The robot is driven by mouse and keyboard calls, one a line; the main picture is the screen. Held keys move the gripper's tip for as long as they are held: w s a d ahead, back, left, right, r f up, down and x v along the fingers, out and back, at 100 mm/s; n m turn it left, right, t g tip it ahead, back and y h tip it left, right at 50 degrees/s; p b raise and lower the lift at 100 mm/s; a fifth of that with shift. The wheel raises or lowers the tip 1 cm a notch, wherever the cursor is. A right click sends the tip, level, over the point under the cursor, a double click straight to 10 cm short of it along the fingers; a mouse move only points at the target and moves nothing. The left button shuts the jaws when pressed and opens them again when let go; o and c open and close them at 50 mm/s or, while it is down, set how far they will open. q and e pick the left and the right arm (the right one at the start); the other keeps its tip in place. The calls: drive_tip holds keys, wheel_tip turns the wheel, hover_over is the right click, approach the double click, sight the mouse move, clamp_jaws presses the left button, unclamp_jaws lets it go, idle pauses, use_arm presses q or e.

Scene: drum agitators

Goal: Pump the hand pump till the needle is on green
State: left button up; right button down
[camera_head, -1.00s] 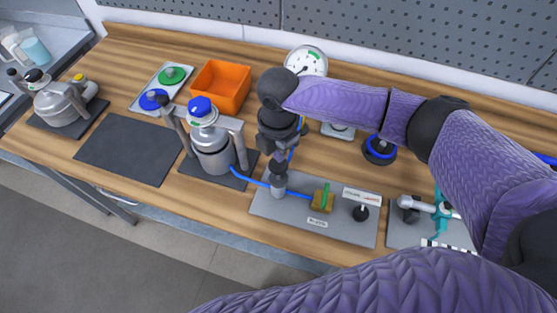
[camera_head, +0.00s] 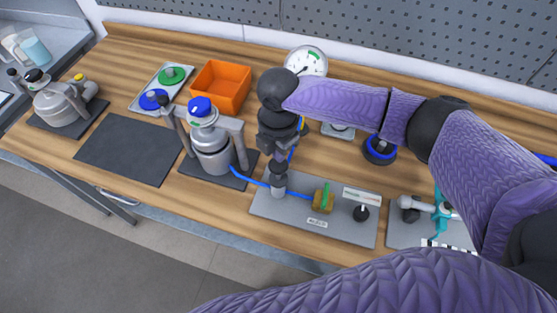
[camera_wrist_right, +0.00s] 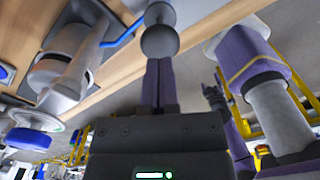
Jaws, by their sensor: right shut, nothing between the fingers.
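The hand pump (camera_head: 278,190) stands upright at the left end of a grey plate, its dark round knob on top. My right gripper (camera_head: 278,157) is directly above the knob, pointing down, shut and empty. In the right wrist view, the shut fingers (camera_wrist_right: 160,82) end at the dark ball-shaped knob (camera_wrist_right: 160,41) and seem to touch it. The round white gauge (camera_head: 306,61) stands behind my forearm, partly covered. A green band shows at its upper right; its small dark needle appears to lie lower on the dial, off the green. My left gripper is out of view.
A blue hose links the pump to a metal canister (camera_head: 212,155) on its left and a brass valve with green lever (camera_head: 323,198) on its right. An orange bin (camera_head: 221,86) stands behind. A dark mat (camera_head: 128,149) lies bare at the left.

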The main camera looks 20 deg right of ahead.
sight(279, 168)
drive_tip(key=shift+f, duration=0.1)
drive_tip(key=shift+f+b, duration=1.8)
drive_tip(key=shift+f, duration=1.2)
wheel_tip(279, 168, up, 6)
drive_tip(key=p, duration=0.7)
drive_tip(key=shift+r, duration=0.25)
drive_tip(key=shift+f, duration=0.2)
drive_tip(key=shift+f, duration=0.1)
drive_tip(key=shift+f+b, duration=2.15)
drive_tip(key=shift+f, duration=0.9)
wheel_tip(279, 168, up, 7)
drive_tip(key=p, duration=0.7)
drive_tip(key=shift+f, duration=0.3)
drive_tip(key=shift+f, duration=0.15)
